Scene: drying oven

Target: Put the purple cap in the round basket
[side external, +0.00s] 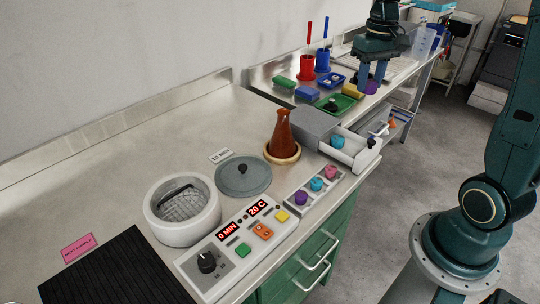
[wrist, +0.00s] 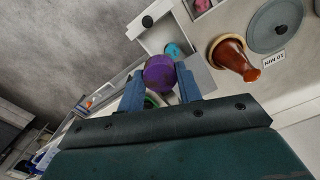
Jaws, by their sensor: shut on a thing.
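My gripper (side external: 372,76) is raised over the far part of the bench, near the coloured trays. It is shut on a purple cap (side external: 370,88), which hangs below the fingertips. In the wrist view the purple cap (wrist: 159,72) sits between the two blue fingers of my gripper (wrist: 160,86). The round basket (side external: 184,206) is a wire mesh basket with a dark handle, inside the white round oven (side external: 152,222) at the near left. The oven's top is open. My gripper is far from it.
A grey lid (side external: 243,178) lies beside the oven. A brown flask (side external: 283,132) stands on a round base behind it. An open drawer box (side external: 350,150) holds a teal cap (side external: 338,142). A rack (side external: 330,193) holds purple, teal and pink caps. The control panel (side external: 236,262) is in front.

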